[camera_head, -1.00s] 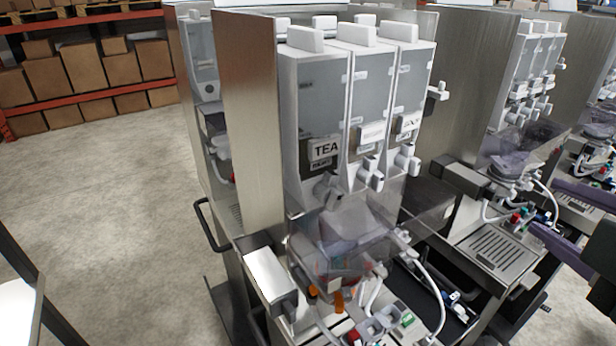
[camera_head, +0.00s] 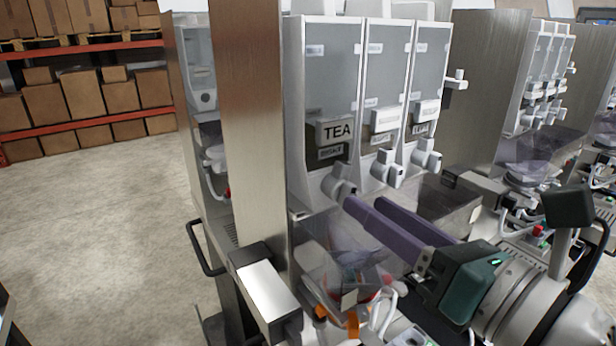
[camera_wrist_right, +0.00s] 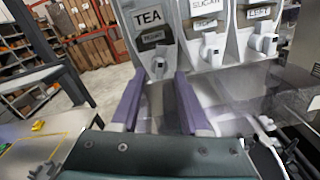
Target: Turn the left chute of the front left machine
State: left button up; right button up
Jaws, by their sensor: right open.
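The front left machine has three tall canisters in a row. The left canister carries a TEA label (camera_head: 337,131). Its left chute (camera_head: 338,182), a small grey-white spout, sits at the canister's foot and also shows in the wrist view (camera_wrist_right: 159,66). My right gripper (camera_head: 366,203), with purple fingers, is open and empty. In the head view its tips are just below and right of the left chute. In the wrist view the chute lies ahead, between and slightly beyond the tips; contact cannot be told. My left gripper is not in view.
The middle chute (camera_head: 386,168) and right chute (camera_head: 425,156) sit close to the right. A transparent hopper (camera_head: 338,262) is below the left chute. A tall metal side panel (camera_head: 251,130) stands left of the canisters. Another machine (camera_head: 546,70) stands at the right.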

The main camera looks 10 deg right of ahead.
aim_at(342, 184)
jog(key=shift+x, duration=1.55)
jog(key=shift+c, duration=0.2)
grip_shut()
